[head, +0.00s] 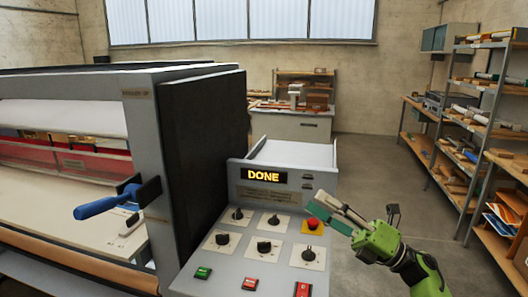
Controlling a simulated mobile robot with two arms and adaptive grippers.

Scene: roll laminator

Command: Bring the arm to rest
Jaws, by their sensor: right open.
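My right gripper (342,212) is at the right of the control panel (229,258), on a green arm coming in from the lower right. It is open, with nothing seen between its fingers. Its fingertips are close to the red mushroom button (312,224) on its yellow plate; I cannot tell whether they touch. The display (264,176) above the panel reads "DONE". The panel carries several black knobs and green and red push buttons. My left gripper is not in view.
The roll laminator (151,180) fills the left side, with a blue-handled lever (104,203) sticking out in front. Shelves (491,100) with rolls and boxes line the right wall. A workbench (290,126) stands at the back. Open floor (378,165) lies between them.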

